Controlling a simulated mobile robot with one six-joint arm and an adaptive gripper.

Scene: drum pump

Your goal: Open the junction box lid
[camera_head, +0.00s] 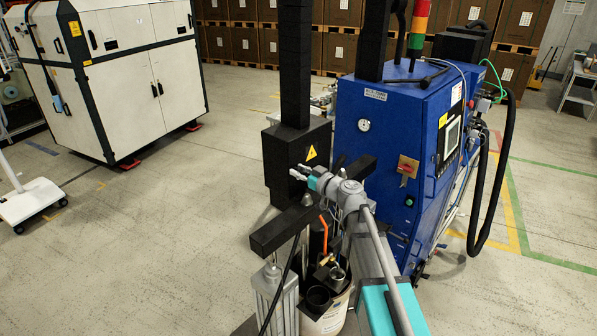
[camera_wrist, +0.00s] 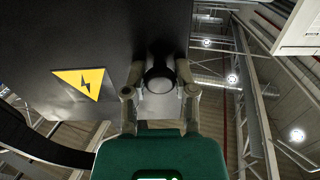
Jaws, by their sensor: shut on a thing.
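The junction box (camera_head: 283,183) is a black box with a yellow warning triangle, mounted on a dark post left of the blue machine. In the wrist view its dark lid (camera_wrist: 60,45) fills the upper left and bears the yellow triangle (camera_wrist: 79,83). A round black knob (camera_wrist: 160,76) sits near the lid's right edge. My gripper (camera_head: 297,173) is at the lower right of the box front. In the wrist view my gripper (camera_wrist: 160,82) has its fingers on both sides of the knob, shut on it. No gap at the lid's edge can be made out.
The blue machine (camera_head: 380,150) stands close on the right of the box. A black crossbar (camera_head: 310,205) and a drum (camera_head: 325,318) with an orange-handled valve lie below and in front. Open floor (camera_head: 170,230) extends to the left. A white cabinet (camera_head: 120,75) stands farther back.

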